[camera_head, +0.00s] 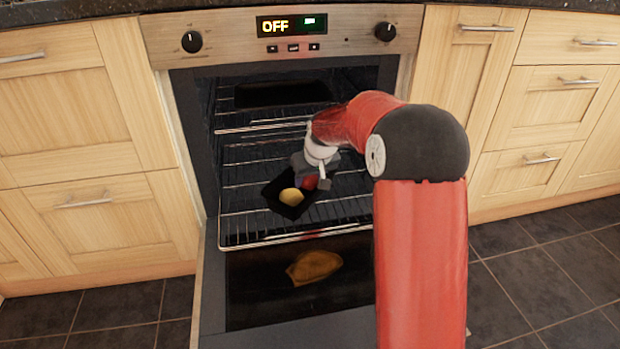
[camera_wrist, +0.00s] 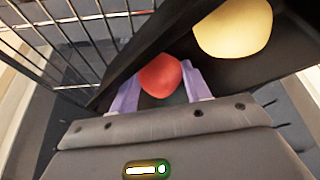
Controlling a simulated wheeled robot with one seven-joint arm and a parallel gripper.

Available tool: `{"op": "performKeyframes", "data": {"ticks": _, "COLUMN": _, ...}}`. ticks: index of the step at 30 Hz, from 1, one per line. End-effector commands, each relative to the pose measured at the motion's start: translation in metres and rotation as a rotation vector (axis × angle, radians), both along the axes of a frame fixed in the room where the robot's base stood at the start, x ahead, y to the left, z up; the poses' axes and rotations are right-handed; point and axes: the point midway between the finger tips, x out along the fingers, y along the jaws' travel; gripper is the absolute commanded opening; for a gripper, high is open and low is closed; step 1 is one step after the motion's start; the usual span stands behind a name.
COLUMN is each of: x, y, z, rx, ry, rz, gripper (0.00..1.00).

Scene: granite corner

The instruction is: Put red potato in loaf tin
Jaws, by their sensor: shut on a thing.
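The red potato (camera_wrist: 160,76) is between the two pale purple fingers of my gripper (camera_wrist: 158,85) in the wrist view, and the gripper is shut on it. In the head view the red potato (camera_head: 310,182) shows at the tip of my gripper (camera_head: 317,180), over the right side of the dark loaf tin (camera_head: 270,190). The loaf tin (camera_wrist: 245,70) also shows in the wrist view, with the potato at or inside its edge. I cannot tell whether the potato touches the tin's floor. A yellow potato (camera_head: 291,196) lies in the tin beside the red one.
The tin stands on a pulled-out wire oven rack (camera_head: 235,180). The oven door (camera_head: 225,325) is open below, with a brownish-orange shape (camera_head: 313,267) on its glass. A dark tray (camera_head: 283,94) sits deeper in the oven. Wooden cabinets (camera_head: 90,110) flank it.

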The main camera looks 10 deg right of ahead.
Motion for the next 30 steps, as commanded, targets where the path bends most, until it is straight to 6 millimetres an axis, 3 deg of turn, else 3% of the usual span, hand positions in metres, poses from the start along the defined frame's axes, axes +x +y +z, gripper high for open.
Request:
{"op": "performKeyframes", "data": {"ticks": 4, "x": 0.000, "y": 0.000, "z": -0.004, "rx": 0.000, "ry": 0.000, "rz": 0.000, "gripper": 0.24}}
{"op": "performKeyframes", "data": {"ticks": 5, "x": 0.000, "y": 0.000, "z": -0.003, "rx": 0.000, "ry": 0.000, "rz": 0.000, "gripper": 0.51}}
{"op": "performKeyframes", "data": {"ticks": 6, "x": 0.000, "y": 0.000, "z": -0.003, "rx": 0.000, "ry": 0.000, "rz": 0.000, "gripper": 0.57}}
{"op": "performKeyframes", "data": {"ticks": 17, "x": 0.000, "y": 0.000, "z": 0.004, "rx": 0.000, "ry": -0.001, "rz": 0.000, "gripper": 0.57}}
{"op": "performKeyframes", "data": {"ticks": 30, "x": -0.034, "y": -0.008, "z": 0.082, "rx": -0.001, "ry": -0.003, "rz": -0.001, "gripper": 0.57}}
